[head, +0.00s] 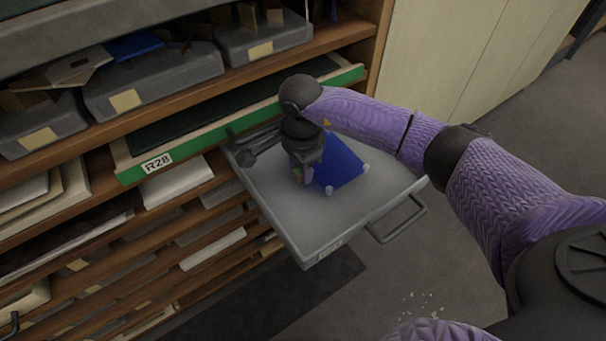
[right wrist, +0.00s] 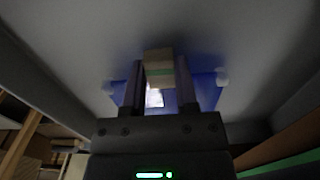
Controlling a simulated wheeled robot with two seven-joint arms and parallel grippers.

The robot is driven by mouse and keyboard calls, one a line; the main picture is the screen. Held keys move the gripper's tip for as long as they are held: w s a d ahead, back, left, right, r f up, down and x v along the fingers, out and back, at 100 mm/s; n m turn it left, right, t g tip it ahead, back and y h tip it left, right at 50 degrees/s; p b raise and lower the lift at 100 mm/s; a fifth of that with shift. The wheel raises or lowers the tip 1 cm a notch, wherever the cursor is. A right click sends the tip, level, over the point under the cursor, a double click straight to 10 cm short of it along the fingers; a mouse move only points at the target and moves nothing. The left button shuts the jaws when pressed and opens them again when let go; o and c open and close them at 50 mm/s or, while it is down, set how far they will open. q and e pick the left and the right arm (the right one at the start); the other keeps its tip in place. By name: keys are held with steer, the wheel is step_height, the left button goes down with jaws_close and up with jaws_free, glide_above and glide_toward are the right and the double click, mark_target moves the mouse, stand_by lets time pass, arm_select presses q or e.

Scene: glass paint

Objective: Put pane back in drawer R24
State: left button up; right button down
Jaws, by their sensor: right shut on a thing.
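The pane (head: 340,167) is a blue sheet with small white pieces at its corners. It is inside the outline of the pulled-out grey drawer (head: 320,228); I cannot tell whether it touches the drawer floor. The writing on the drawer's front label is too small to read. My right gripper (head: 306,176) is over the drawer at the pane's left edge. In the right wrist view its fingers (right wrist: 160,90) are shut around a beige block with a green stripe (right wrist: 160,66), in front of the blue pane (right wrist: 205,90). My left gripper is not in view.
A green-fronted drawer labelled R28 (head: 157,163) sits just above the open drawer. Grey bins (head: 155,85) stand on the shelf above. A dark object (head: 243,150) lies by the drawer's back left. Floor (head: 400,285) is open at the right, with white bits on it.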

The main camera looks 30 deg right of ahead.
steer(key=shift+f, duration=0.6)
steer(key=shift+c, duration=1.9)
jaws_free()
arm_select(q)
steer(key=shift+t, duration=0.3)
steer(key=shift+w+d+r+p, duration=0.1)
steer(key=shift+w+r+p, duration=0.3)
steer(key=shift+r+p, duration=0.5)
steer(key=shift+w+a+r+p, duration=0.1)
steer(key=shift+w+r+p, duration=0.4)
steer(key=shift+p, duration=0.65)
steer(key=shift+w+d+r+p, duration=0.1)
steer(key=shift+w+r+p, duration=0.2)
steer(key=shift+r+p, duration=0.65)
arm_select(e)
step_height(320, 180, up, 12)
